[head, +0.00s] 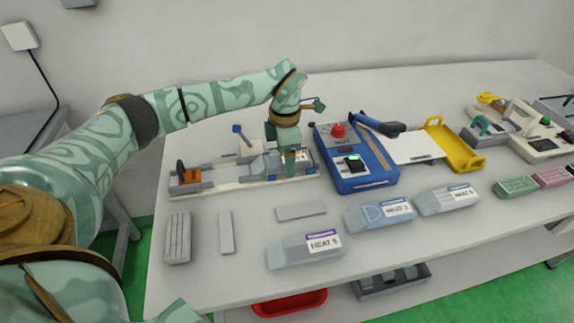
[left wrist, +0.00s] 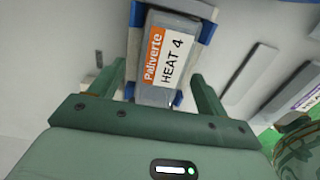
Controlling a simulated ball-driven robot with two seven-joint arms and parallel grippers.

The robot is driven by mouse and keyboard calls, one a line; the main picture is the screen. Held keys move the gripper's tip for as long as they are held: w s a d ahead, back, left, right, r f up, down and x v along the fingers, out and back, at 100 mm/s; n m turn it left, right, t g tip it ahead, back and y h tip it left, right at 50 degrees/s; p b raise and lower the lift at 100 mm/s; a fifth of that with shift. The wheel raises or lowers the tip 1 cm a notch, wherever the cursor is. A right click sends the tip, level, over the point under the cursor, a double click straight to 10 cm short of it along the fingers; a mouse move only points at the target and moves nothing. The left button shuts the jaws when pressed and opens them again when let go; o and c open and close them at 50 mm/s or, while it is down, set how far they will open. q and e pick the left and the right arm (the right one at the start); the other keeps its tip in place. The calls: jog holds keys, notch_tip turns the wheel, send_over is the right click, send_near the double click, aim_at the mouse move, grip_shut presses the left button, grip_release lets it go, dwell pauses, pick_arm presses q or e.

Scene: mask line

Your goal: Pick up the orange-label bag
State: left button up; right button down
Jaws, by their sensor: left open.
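The orange-label bag (left wrist: 152,97) is grey with an orange and white label reading "Paliverte HEAT 4". In the left wrist view it lies in a holder with blue ends (left wrist: 137,13). My left gripper (left wrist: 160,85) is open, with one finger on each side of the bag's near end; I cannot tell whether they touch it. In the head view the left gripper (head: 290,163) points down over the right part of the long bench fixture (head: 225,184) and hides much of the bag. My right gripper is not in view.
A blue sealing machine (head: 350,170) stands just right of the fixture. Purple- and blue-label bags (head: 300,252) lie along the front of the table, with grey bars (head: 178,237) at the left. A yellow-ended tray (head: 455,150) is farther right.

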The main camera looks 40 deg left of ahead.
pick_arm(q)
jog(key=shift+f, duration=0.4)
jog(key=shift+r, duration=0.1)
jog(key=c, duration=1)
jog(key=shift+c, duration=0.2)
jog(key=shift+r, duration=0.1)
